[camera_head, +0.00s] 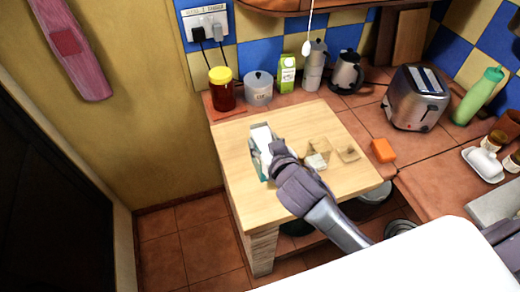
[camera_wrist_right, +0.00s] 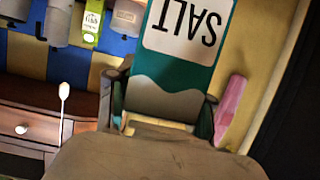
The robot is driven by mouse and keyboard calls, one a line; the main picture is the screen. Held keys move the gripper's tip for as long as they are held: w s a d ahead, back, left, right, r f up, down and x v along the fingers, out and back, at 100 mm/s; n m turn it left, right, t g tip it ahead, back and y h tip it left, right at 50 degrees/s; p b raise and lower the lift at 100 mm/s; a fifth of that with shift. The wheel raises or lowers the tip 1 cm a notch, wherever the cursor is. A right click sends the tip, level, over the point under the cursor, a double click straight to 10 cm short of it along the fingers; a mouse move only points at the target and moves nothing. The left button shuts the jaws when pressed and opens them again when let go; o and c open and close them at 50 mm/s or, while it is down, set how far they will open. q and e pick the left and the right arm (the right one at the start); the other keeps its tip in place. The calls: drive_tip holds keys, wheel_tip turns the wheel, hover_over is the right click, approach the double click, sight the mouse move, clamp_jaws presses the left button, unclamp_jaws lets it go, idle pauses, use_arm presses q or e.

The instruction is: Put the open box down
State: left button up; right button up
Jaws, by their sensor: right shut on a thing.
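The box (camera_head: 265,135) is a teal carton with a white label in the head view, on or just above the wooden block table (camera_head: 240,175); contact is unclear. The wrist view, turned upside down, shows the same box (camera_wrist_right: 188,30) with the word SALT, apparently upright. My right gripper (camera_head: 278,150) is shut on the box from the near side. Its two fingers show on either side of the box in the right wrist view (camera_wrist_right: 163,115). Whether the box's top is open is unclear. My left gripper is not in view.
Small clear containers (camera_head: 347,150) stand on the table to the right of the box. An orange block (camera_head: 383,150) lies on the tiled counter. The table's front-left part is clear.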

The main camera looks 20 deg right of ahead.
drive_tip(key=shift+w+a+f, duration=0.25)
drive_tip(key=shift+w, duration=0.15)
drive_tip(key=shift+w+a+f, duration=0.2)
drive_tip(key=shift+w, duration=0.2)
wheel_tip(320, 180, down, 4)
drive_tip(key=shift+r+p, duration=0.1)
drive_tip(key=shift+p, duration=0.25)
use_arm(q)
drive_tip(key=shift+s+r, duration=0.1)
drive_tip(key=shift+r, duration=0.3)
use_arm(e)
drive_tip(key=shift+f, duration=0.25)
drive_tip(key=o, duration=0.9)
drive_tip(key=shift+f, duration=0.15)
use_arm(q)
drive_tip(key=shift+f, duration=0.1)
use_arm(e)
drive_tip(key=o, duration=0.5)
